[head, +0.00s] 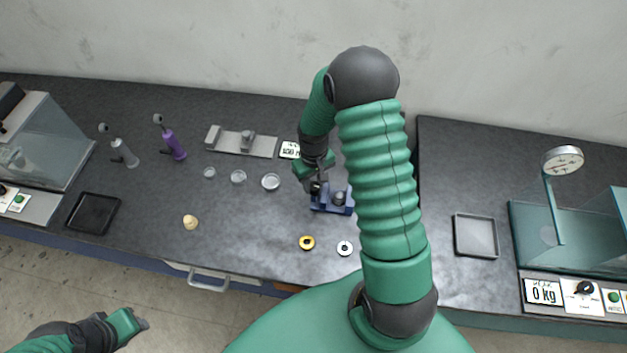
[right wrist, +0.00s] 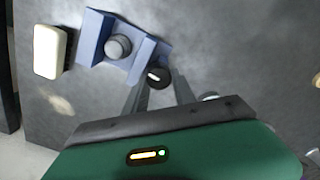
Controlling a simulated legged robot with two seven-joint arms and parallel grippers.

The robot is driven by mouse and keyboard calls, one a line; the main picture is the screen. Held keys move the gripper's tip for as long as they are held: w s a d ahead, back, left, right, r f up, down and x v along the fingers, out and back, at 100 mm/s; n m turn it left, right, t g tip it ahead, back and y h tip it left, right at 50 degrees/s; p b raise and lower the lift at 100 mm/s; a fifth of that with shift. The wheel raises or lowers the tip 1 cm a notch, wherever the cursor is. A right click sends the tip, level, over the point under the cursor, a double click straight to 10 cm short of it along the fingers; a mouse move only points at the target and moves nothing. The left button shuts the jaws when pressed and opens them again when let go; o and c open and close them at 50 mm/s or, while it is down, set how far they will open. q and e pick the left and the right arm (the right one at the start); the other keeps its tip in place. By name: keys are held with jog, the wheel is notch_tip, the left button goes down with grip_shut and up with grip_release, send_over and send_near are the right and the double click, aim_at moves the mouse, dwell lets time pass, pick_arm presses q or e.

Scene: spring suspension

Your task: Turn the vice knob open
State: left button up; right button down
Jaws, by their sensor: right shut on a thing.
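The blue vice (head: 347,208) stands on the dark bench, partly hidden by my right arm. In the right wrist view the vice (right wrist: 95,38) has a grey round piece (right wrist: 117,46) between its blue walls. The dark round knob (right wrist: 158,76), with a pale mark, sits at the vice's near end. My right gripper (head: 316,184) reaches down to that end of the vice, and its fingers (right wrist: 161,84) lie on both sides of the knob, shut on it. My left gripper (head: 138,322) is at the lower left, away from the bench; its jaw opening is unclear.
A yellow ring (head: 307,242) and a silver ring (head: 345,248) lie in front of the vice. Small clear dishes (head: 239,177), a grey rail fixture (head: 262,146) and a purple tool (head: 174,145) stand to the left. A gap separates the right bench (head: 445,170).

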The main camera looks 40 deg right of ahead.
jog(key=shift+s+a+f+n, duration=0.1)
jog(key=shift+s+n, duration=0.25)
jog(key=shift+n, duration=0.15)
jog(key=c, duration=1.3)
grip_release()
jog(key=shift+o, duration=1.1)
jog(key=shift+s, duration=0.1)
jog(key=shift+o, duration=0.2)
jog(key=shift+r, duration=0.2)
